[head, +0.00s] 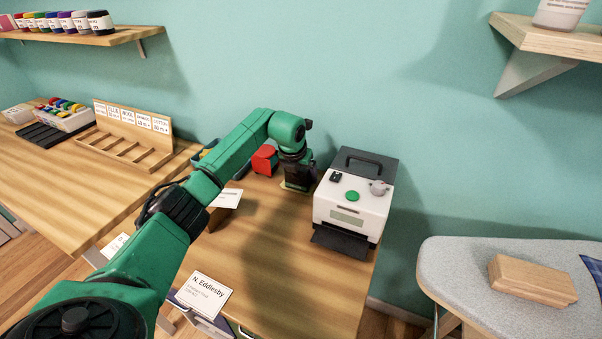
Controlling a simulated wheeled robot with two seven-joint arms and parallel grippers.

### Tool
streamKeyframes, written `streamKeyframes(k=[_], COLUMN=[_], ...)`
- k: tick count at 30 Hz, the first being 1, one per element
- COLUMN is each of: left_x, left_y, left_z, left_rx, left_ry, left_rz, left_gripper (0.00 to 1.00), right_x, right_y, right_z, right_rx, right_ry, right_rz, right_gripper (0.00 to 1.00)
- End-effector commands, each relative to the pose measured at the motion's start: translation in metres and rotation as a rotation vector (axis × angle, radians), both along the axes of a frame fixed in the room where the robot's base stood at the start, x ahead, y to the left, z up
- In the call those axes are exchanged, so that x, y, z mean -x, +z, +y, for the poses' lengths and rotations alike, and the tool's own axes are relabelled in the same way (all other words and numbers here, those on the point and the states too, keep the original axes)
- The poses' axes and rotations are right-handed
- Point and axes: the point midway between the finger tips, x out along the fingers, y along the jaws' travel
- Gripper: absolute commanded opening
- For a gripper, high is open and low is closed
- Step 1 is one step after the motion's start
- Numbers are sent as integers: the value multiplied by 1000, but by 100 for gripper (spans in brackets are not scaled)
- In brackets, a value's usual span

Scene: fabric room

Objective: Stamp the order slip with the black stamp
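My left arm comes in from the lower left and reaches over the small wooden table. Its dark gripper (297,180) points down near the back of the table, left of the white machine. The fingers blend into a dark shape there, so I cannot tell whether they hold the black stamp. A small pale yellowish edge shows beneath the gripper. A white slip (205,294) printed "N. Eddlesby" lies at the table's front edge. Another white paper (228,198) lies by a brown block, partly behind my arm. My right gripper is not in view.
A white machine (352,208) with a black handle stands at the table's right. A red object (265,159) sits at the back. A wooden rack (130,139) is on the left table. An ironing board (460,262) with a wooden block (532,281) is at right.

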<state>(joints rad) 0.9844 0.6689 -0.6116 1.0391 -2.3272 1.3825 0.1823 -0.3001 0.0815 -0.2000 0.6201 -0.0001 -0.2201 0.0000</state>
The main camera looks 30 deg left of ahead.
Motion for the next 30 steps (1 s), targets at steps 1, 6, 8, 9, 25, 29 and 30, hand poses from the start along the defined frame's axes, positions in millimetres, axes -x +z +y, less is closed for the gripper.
streamKeyframes(k=[1,6,8,9,25,29,30], left_x=[1,1,1,1,1,1,1], left_y=[-3,-2,-2,-2,-1,-1,-1], left_z=[0,1,1,1,1,1,1], left_rx=[-2,-2,-2,-2,-2,-3,-2], left_ry=[1,1,1,1,2,2,2], left_rz=[6,7,7,7,6,5,5], left_gripper=[29,29,29,29,29,29,29], right_x=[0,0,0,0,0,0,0], right_y=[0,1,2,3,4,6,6], right_z=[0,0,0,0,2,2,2], right_rx=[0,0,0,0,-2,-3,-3], right_ry=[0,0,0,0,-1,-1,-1], right_rz=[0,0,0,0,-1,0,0], right_gripper=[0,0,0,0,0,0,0])
